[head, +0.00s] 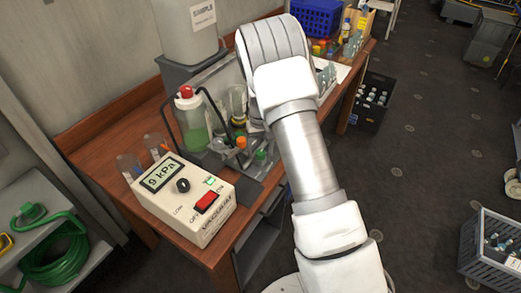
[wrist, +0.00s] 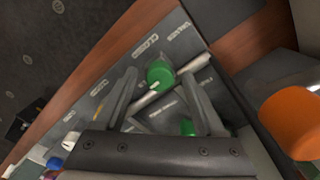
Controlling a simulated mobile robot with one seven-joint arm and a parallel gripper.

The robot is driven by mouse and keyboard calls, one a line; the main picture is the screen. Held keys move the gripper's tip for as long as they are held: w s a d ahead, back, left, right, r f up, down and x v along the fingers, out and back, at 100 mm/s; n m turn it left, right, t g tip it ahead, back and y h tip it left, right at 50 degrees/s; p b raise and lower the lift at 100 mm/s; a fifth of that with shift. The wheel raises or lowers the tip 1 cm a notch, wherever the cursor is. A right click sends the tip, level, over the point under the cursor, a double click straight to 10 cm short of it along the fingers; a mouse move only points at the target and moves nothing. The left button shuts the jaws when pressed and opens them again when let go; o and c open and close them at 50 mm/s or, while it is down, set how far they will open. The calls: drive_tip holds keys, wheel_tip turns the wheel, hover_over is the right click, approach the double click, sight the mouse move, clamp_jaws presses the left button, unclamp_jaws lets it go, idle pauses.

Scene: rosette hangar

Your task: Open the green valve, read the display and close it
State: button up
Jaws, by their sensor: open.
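A green valve knob (wrist: 160,74) shows in the wrist view, lying between the two spread fingers of my gripper (wrist: 160,80). A gap shows on each side, so the fingers do not appear to touch it. A second, smaller green part (wrist: 187,126) lies nearer the palm. In the head view a green knob (head: 261,155) stands on the dark panel beside my arm. My arm hides the gripper there. The white vacuum box (head: 184,204) has a display (head: 161,175) reading 9 kPa, a black knob and a red switch.
An orange knob (head: 241,143) stands close to the green one and looms at right in the wrist view (wrist: 295,120). A red-capped bottle of green liquid (head: 190,120) and glassware crowd the wooden bench (head: 98,122). Crates (head: 368,103) stand on the floor at right.

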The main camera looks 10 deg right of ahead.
clamp_jaws()
drive_tip(key=shift+m, duration=0.3)
drive_tip(key=m+b, duration=0.1)
drive_tip(key=m, duration=0.7)
drive_tip(key=shift+b, duration=0.3)
drive_tip(key=m, duration=0.9)
drive_tip(key=shift+p, duration=0.4)
drive_tip(key=shift+m, duration=0.3)
